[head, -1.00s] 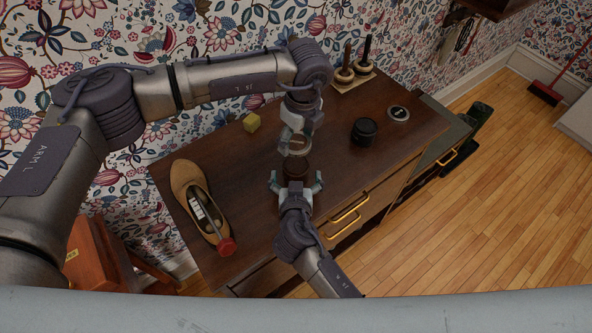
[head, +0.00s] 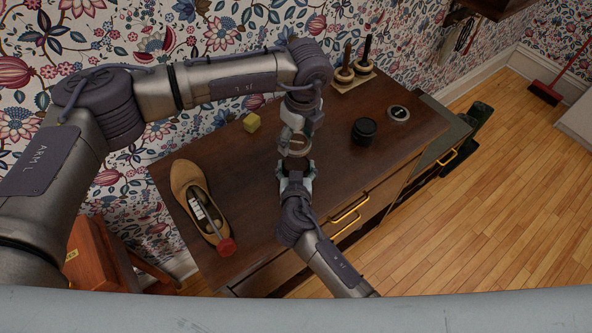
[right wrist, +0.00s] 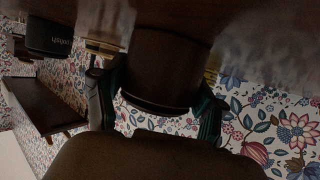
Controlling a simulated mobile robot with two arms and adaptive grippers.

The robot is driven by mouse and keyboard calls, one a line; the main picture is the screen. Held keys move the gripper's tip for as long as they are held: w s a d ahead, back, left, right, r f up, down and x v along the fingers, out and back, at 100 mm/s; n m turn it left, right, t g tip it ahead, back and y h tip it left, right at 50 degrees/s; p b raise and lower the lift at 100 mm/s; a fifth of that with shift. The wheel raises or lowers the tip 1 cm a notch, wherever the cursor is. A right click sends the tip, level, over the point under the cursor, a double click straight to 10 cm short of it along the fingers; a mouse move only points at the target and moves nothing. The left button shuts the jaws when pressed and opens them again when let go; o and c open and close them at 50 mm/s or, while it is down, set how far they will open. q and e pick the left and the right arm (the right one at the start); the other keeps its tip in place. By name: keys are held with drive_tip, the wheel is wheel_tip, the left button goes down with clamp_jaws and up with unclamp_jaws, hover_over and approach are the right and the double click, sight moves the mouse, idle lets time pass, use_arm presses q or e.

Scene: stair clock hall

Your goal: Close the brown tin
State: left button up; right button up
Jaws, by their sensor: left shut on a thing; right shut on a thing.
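The brown tin (head: 295,163) stands on the dark wooden dresser top, mostly hidden by my grippers in the head view. My right gripper (head: 296,170) is shut on it from the front side. In the right wrist view the tin (right wrist: 165,65) is a large dark brown cylinder between the two fingers (right wrist: 158,108). My left gripper (head: 298,137) points down just behind and above the tin, shut on a round lid with a pale rim (head: 299,147). I cannot tell whether lid and tin touch.
A black tin (head: 364,131) and a round lid (head: 399,113) sit to the right. Gold drawer handles (head: 349,209) face front.

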drive_tip(key=c, duration=0.7)
use_arm(q)
hover_over(296, 164)
drive_tip(key=shift+s+d+f, duration=0.1)
drive_tip(key=shift+s+f, duration=0.05)
drive_tip(key=shift+f, duration=2.3)
drive_tip(key=shift+f, duration=0.9)
drive_tip(key=shift+f, duration=0.65)
drive_tip(key=o, duration=0.3)
use_arm(e)
clamp_jaws()
use_arm(q)
drive_tip(key=o, duration=0.4)
